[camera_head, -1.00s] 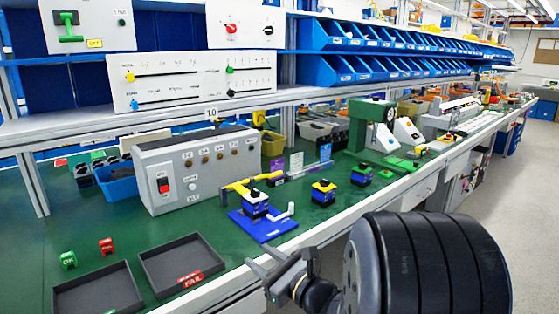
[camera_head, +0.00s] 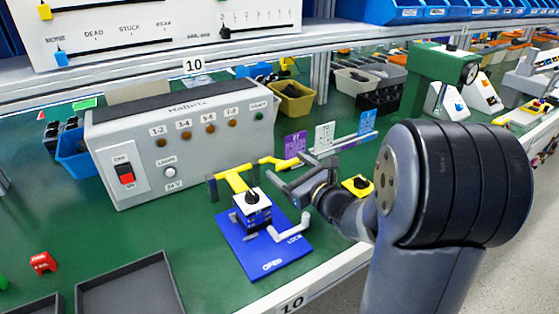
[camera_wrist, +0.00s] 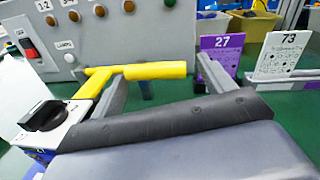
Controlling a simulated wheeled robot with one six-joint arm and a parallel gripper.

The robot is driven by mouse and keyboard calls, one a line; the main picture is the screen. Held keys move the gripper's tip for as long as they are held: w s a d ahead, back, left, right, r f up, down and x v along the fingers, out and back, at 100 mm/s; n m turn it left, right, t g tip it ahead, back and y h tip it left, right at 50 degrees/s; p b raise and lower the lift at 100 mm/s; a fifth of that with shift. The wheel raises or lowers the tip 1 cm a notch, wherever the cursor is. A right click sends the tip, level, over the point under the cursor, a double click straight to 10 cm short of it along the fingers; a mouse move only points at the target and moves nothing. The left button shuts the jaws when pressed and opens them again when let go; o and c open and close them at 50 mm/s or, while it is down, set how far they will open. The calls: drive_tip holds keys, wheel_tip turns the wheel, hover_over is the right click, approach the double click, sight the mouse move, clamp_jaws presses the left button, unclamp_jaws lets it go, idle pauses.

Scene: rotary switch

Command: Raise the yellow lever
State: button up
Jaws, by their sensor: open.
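The yellow lever (camera_head: 278,161) belongs to a fixture on a blue base plate (camera_head: 262,262) marked OPEN and LOCK. Its yellow bar lies roughly level and runs beside a rotary switch (camera_head: 252,203) with a white top and black knob. My gripper (camera_head: 272,178) is open and close to the lever's right end. In the wrist view the lever's yellow handle (camera_wrist: 155,70) shows between my two spread fingers. I cannot tell whether a finger touches it. A light grey L-shaped handle (camera_head: 291,230) sits on the front right of the base plate.
A grey test box (camera_head: 190,150) with a red switch stands behind the fixture. Purple (camera_head: 295,145) and white cards stand behind my gripper. Another yellow-topped switch (camera_head: 357,184) is beside my wrist. A dark tray (camera_head: 130,290) lies front left. A shelf runs above.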

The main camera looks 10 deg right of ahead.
drive_tip(key=shift+x, duration=2.25)
drive_tip(key=shift+c, duration=0.3)
drive_tip(key=c, duration=1.3)
